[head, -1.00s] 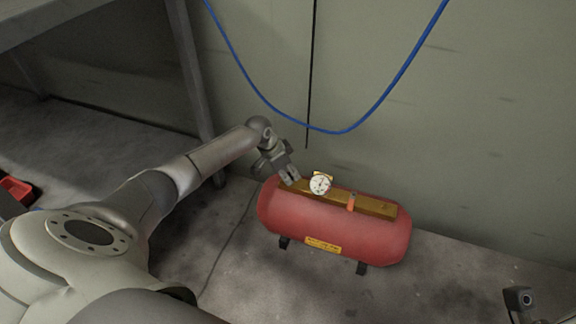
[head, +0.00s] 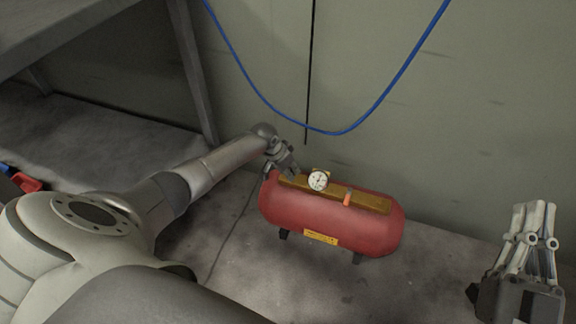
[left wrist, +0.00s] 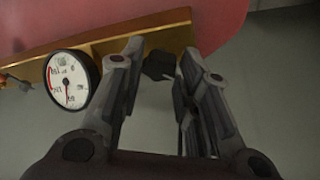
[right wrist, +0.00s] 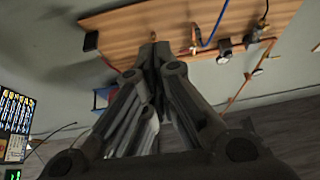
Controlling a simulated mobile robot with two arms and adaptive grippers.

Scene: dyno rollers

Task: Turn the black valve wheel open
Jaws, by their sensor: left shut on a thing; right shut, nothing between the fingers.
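The black valve wheel (left wrist: 158,66) is a small dark knob at the end of the brass bar (left wrist: 180,20) in the left wrist view. My left gripper (left wrist: 155,62) has its fingers on either side of it and is shut on it. In the head view the left gripper (head: 290,172) is at the left end of the bar on the red tank (head: 330,219) and hides the wheel. A round white gauge (head: 318,180) stands just right of it. My right gripper (head: 533,210) is raised at the lower right, shut and empty. Its closed fingers (right wrist: 155,50) show in the right wrist view.
A blue hose (head: 340,131) hangs on the wall behind the tank. An orange-handled fitting (head: 347,199) sits on the bar. A grey table (head: 75,28) stands at the left. The right wrist view shows a wooden board (right wrist: 125,30) with pipes and fittings. Floor right of the tank is clear.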

